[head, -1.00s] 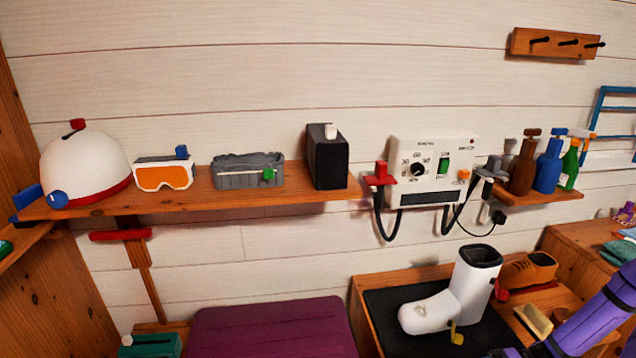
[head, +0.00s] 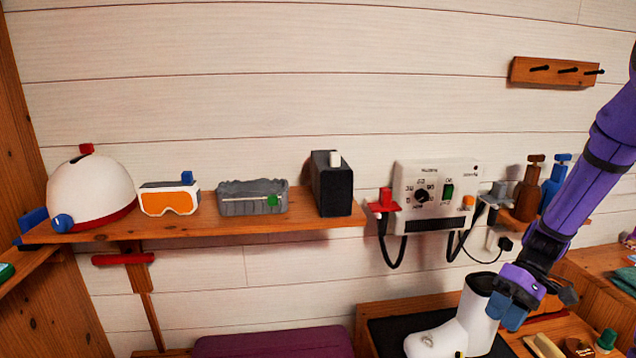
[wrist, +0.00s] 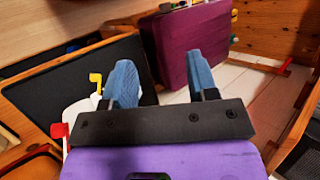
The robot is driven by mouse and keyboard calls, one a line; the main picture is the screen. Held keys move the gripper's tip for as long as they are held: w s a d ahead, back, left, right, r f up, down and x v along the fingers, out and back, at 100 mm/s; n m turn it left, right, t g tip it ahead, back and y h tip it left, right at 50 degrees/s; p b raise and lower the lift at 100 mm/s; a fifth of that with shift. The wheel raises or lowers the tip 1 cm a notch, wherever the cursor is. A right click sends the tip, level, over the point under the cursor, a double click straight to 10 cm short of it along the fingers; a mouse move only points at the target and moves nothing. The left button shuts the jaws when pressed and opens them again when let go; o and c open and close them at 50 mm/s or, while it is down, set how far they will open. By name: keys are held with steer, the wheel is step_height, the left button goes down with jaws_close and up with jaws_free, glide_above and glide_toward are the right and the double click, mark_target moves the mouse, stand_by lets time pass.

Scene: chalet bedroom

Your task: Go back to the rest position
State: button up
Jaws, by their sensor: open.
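My gripper (head: 512,314) is at the lower right in the head view, in front of and above the bench, close to the white boot (head: 478,312). My purple arm comes down to it from the upper right. In the wrist view my gripper (wrist: 163,82) shows two blue fingers spread well apart with nothing between them. Part of the white boot shows beside the left finger.
A wooden shelf (head: 240,228) holds a white helmet (head: 92,192), goggles (head: 168,198), a grey basket (head: 252,205) and a black box (head: 331,185). A white control panel (head: 432,190) with cables hangs on the wall.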

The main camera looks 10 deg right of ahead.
steer(key=s+a+r+t+h, duration=0.1)
steer(key=a+r+h, duration=0.3)
steer(key=r, duration=0.7)
steer(key=s+a+r+t+h, duration=0.1)
steer(key=s+a+r+t, duration=0.3)
steer(key=s+r, duration=0.3)
steer(key=s+a+r+m+t+h, duration=0.1)
steer(key=s+a+r+t+h, duration=0.1)
steer(key=s+a+r+t, duration=0.2)
steer(key=a+v, duration=0.1)
steer(key=v, duration=0.5)
steer(key=shift+s, duration=0.25)
